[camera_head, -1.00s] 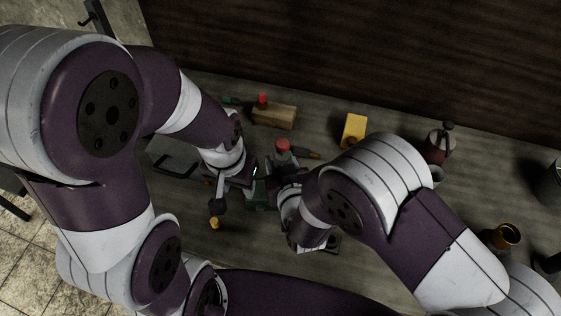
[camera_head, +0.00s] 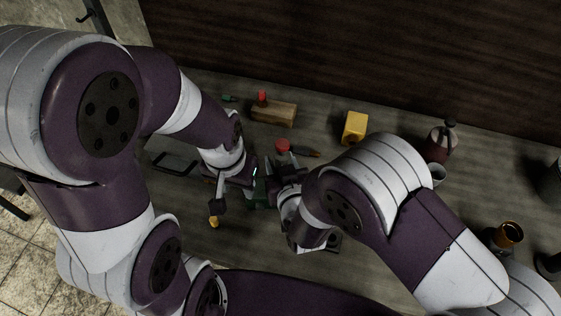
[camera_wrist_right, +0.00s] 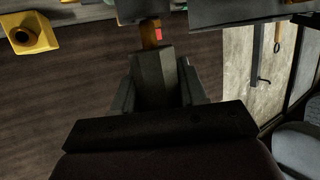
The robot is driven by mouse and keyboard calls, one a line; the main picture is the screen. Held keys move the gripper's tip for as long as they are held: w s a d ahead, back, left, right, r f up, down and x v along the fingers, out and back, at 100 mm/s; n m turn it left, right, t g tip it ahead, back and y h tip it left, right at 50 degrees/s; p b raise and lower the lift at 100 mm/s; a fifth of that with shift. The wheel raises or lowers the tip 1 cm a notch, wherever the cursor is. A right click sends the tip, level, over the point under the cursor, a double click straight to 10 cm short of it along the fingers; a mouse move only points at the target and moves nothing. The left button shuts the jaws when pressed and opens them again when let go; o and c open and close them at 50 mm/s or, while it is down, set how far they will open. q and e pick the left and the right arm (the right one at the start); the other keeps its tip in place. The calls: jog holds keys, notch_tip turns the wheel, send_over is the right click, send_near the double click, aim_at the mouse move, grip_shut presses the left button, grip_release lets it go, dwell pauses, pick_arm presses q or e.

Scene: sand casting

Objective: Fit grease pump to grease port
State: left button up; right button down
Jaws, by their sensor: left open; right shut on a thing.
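My left gripper (camera_head: 244,178) is open near the middle of the bench, at the left side of a dark green part (camera_head: 258,194). My right gripper (camera_head: 281,176) is just to its right, shut on a dark thing that I take to be the grease pump; its shape is mostly hidden by the fingers and arm. The two grippers are close together. I cannot make out the grease port or whether the pump touches it. In the right wrist view the right gripper (camera_wrist_right: 154,50) shows dark fingers, with a brown-orange piece and a bit of red beyond them.
A red-capped item (camera_head: 282,146) and a screwdriver (camera_head: 306,152) lie just behind my right gripper. A dark red can (camera_head: 440,142), a mug (camera_head: 437,173) and an orange-rimmed cup (camera_head: 508,234) stand right.

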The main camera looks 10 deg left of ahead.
pick_arm(q)
jog(key=shift+f+b, duration=0.85)
jog(key=shift+f, duration=0.05)
pick_arm(e)
jog(key=shift+f, duration=1)
jog(key=c, duration=0.5)
grip_release()
